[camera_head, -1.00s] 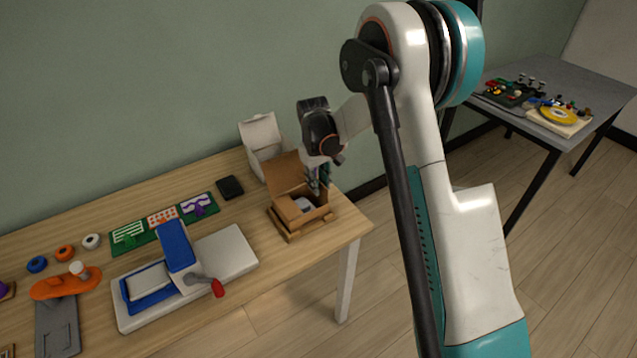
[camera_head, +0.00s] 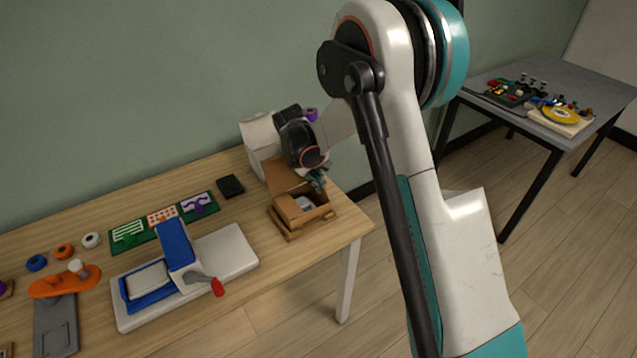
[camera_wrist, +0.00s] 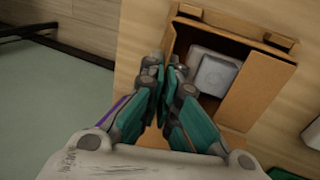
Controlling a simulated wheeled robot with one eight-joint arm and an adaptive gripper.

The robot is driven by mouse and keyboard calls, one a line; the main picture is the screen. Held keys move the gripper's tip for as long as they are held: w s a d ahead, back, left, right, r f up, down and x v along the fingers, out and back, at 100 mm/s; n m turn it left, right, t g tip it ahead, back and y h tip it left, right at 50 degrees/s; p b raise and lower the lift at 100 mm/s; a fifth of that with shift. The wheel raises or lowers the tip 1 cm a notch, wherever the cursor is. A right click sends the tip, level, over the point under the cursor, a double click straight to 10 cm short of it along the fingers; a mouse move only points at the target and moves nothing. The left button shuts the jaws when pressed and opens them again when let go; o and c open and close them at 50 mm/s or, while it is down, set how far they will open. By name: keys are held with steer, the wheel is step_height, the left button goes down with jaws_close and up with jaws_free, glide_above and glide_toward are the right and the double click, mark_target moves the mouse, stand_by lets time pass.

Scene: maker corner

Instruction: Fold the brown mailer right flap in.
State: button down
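The brown mailer (camera_head: 290,213) is an open box near the table's right end, its lid raised at the back. In the wrist view the mailer (camera_wrist: 259,92) has a grey item (camera_wrist: 214,72) inside. A wide brown panel covers part of its right side there, and a thin upright right flap (camera_wrist: 171,42) stands along its left side. My gripper (camera_wrist: 165,66) has its fingers close together beside this flap's lower end, with no object visible between them. In the head view my gripper (camera_head: 316,179) is tilted over the box's back right; contact with the flap is unclear.
A wooden tray or fixture (camera_head: 290,237) lies under the mailer. A white open box (camera_head: 259,137) stands behind it. A black block (camera_head: 230,187) and a blue and white press (camera_head: 175,245) with a red-tipped handle stand to the left. The table's right edge is close.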

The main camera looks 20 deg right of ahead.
steer(key=h+b, duration=0.1)
steer(key=a+f+t+h+b, duration=0.1)
steer(key=h, duration=0.1)
steer(key=a+h+b, duration=0.1)
steer(key=h+b, duration=0.1)
steer(key=shift+s+f+t, duration=0.3)
steer(key=shift+t, duration=0.1)
steer(key=shift+s+a+f+t+h+b, duration=0.1)
steer(key=shift+f+t+h+b, duration=0.1)
steer(key=shift+h+b, duration=0.4)
steer(key=shift+a+f+t+h+b, duration=0.1)
steer(key=shift+t+h+b, duration=0.1)
steer(key=shift+h, duration=0.65)
steer(key=shift+s+a+f+t+h+b, duration=0.1)
steer(key=shift+f+t+h+b, duration=0.1)
steer(key=shift+h+b, duration=0.4)
steer(key=shift+h, duration=0.25)
steer(key=c, duration=1.9)
jaws_free()
steer(key=shift+r, duration=0.1)
